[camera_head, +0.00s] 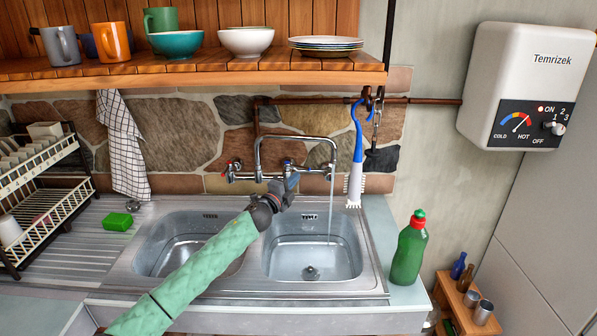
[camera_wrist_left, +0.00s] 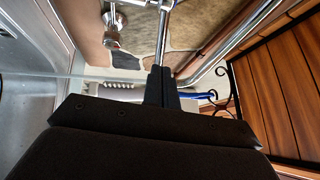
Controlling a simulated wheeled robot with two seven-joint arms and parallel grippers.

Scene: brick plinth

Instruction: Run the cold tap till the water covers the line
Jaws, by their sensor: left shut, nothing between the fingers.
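The wall tap (camera_head: 258,150) has a red-marked handle (camera_head: 233,166) on the left and a blue-marked cold handle (camera_head: 288,163) on the right. A thin stream of water (camera_head: 331,205) falls from the spout into the right basin (camera_head: 350,258). The drain at its bottom shows; I cannot make out the water level clearly, nor a fill line for certain. My left gripper (camera_head: 291,182) is shut and empty, just in front of and below the cold handle; I cannot tell if it touches. Its closed fingers show in the wrist view (camera_wrist_left: 160,87). My right gripper is out of view.
A blue and white brush (camera_head: 354,185) hangs right of the spout. A green bottle (camera_head: 409,250) stands on the right counter. A dish rack (camera_head: 40,185) and green sponge (camera_head: 118,221) are at left. A wooden shelf (camera_head: 200,72) with dishes hangs above.

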